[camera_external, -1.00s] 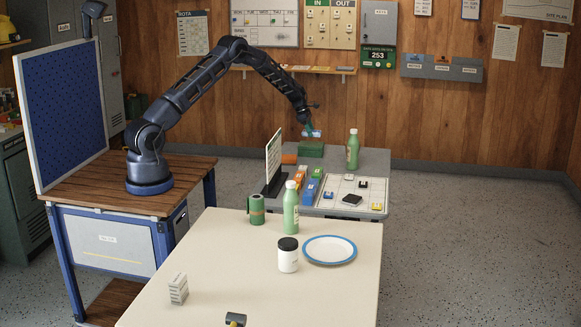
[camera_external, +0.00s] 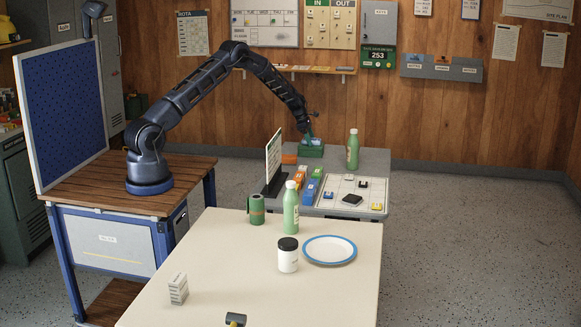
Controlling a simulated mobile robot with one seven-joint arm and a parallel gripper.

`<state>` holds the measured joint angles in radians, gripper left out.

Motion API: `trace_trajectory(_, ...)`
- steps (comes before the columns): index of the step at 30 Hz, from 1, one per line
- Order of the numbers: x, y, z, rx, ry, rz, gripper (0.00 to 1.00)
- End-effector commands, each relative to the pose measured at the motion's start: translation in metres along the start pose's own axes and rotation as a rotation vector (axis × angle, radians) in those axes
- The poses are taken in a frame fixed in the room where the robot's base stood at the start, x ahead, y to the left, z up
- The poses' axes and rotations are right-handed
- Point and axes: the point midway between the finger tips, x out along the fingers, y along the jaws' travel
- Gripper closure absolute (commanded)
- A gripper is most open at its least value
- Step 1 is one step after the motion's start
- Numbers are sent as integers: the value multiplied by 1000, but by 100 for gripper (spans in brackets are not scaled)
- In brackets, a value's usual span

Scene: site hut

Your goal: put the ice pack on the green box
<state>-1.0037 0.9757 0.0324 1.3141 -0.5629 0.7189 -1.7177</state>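The green box (camera_external: 311,151) sits at the back left of the far grey table. The ice pack (camera_external: 316,141), small and pale blue, is at the top of the green box, partly hidden by my fingers. My gripper (camera_external: 308,138) points down over the box with its fingertips at the ice pack. It looks shut on the ice pack, though it is small in this view. I cannot tell whether the pack bears fully on the box.
On the grey table (camera_external: 375,158), a green bottle (camera_external: 352,150) stands right of the box and an orange item (camera_external: 289,159) lies left of it. The near table holds another bottle, a jar and a plate.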

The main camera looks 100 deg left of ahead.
Motion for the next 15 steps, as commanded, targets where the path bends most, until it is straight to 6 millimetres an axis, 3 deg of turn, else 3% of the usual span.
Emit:
trace_trajectory(8,-7,0,1,0,0,1,26)
trace_trajectory(15,-46,1,2,0,-1,3,26)
